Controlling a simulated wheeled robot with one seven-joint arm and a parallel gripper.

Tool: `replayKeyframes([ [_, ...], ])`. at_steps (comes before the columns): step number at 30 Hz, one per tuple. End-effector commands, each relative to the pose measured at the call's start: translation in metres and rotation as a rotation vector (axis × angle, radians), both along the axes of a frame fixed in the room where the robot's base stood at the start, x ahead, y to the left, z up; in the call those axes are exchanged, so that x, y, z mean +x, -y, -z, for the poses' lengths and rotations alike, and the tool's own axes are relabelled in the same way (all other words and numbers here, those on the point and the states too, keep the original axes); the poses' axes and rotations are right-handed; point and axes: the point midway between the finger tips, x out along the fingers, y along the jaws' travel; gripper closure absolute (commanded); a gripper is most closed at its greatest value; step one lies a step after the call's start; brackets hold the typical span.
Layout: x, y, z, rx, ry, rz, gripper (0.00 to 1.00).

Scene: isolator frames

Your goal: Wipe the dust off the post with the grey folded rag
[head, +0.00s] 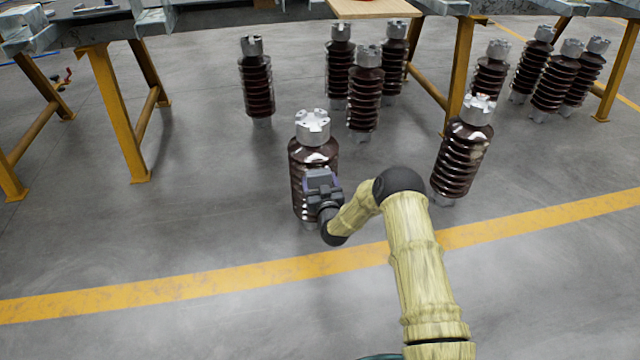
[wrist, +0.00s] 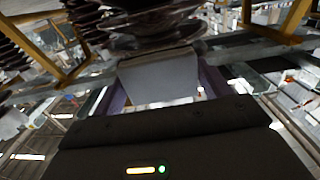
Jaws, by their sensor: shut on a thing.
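The post nearest my gripper is a brown ribbed insulator (head: 299,165) with a silver metal cap. It stands upright on the floor in the middle of the head view. Its dark ribs (wrist: 135,22) fill the top of the wrist view. My gripper (head: 320,181) is in front of the post's ribbed body and hides part of it. The gripper is shut on the grey folded rag (wrist: 158,80), which shows as a flat grey piece between the purplish fingers. The rag's far edge is close to the ribs; I cannot tell whether it touches. No dust can be made out clearly.
Another brown insulator (head: 462,160) stands to the right of my arm, and several more stand behind. Yellow-legged tables (head: 118,110) are at the back. A yellow floor line (head: 200,284) crosses in front of the post.

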Motion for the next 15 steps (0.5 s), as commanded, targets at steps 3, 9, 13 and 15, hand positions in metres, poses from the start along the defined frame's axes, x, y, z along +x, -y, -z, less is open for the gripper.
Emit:
replayKeyframes([
  [3,0.0010,-0.0003,-0.0066,0.001,0.003,0.000,0.42],
  [9,0.0015,-0.0003,-0.0065,0.001,0.005,0.001,0.42],
  [13,0.0016,-0.0003,-0.0101,0.002,0.006,0.001,0.42],
  [15,0.0015,-0.0002,-0.0153,0.002,0.007,0.001,0.42],
])
